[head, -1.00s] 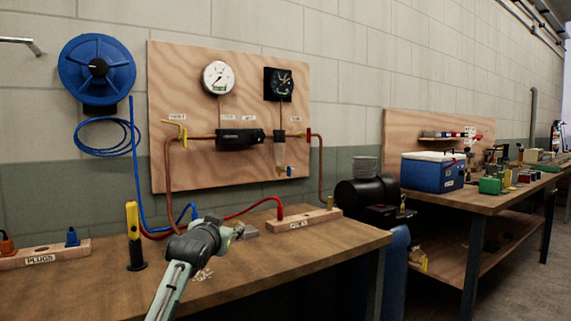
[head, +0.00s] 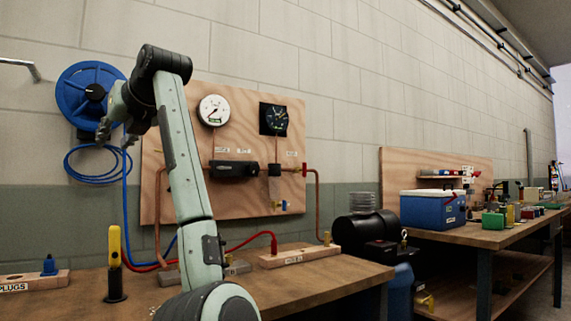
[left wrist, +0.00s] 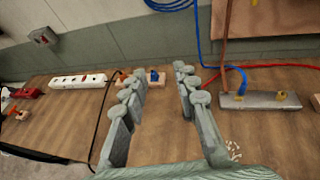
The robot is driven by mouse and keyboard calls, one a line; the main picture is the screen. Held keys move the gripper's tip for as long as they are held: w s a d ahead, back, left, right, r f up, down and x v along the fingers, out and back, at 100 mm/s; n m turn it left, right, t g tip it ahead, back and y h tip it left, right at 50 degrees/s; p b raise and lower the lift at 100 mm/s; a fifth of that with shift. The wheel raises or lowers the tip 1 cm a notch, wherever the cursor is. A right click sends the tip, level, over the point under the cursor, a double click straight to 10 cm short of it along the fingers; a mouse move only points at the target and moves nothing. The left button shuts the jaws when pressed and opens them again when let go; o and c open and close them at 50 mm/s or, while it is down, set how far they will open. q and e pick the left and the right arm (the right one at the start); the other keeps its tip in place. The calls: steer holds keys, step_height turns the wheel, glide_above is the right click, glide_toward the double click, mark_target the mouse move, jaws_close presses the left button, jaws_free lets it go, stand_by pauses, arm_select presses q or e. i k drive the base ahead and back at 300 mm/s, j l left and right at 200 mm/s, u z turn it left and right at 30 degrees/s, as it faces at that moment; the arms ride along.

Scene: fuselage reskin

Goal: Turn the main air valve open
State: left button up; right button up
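The plywood air panel (head: 250,213) hangs on the wall with copper pipe, gauges and fittings. The yellow main valve handle at its upper left is hidden behind my raised left arm in the head view, and it is not in the left wrist view. My left gripper (head: 116,136) is in front of the blue hose reel's lower part, left of the panel. In the left wrist view the gripper (left wrist: 160,72) has its fingers apart with nothing between them. A red-handled valve (head: 304,169) sits at the panel's right. My right gripper is not in view.
The blue hose reel (head: 77,92) and its coiled hose (head: 88,174) are on the wall near my gripper. A yellow-handled tool (head: 115,246) stands on the bench below. A grey manifold block (left wrist: 258,101) with hoses lies on the bench. A power strip (left wrist: 78,81) is further left.

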mark_target(305, 170)
steer(key=i+l+z, duration=0.1)
steer(key=i+l, duration=0.2)
steer(key=i, duration=0.2)
steer(key=i+l+z, duration=0.1)
steer(key=i+l, duration=0.15)
steer(key=i, duration=0.25)
steer(key=i+l, duration=0.2)
steer(key=i, duration=0.35)
steer(key=i+l+z, duration=0.15)
steer(key=i, duration=0.35)
steer(key=l, duration=0.1)
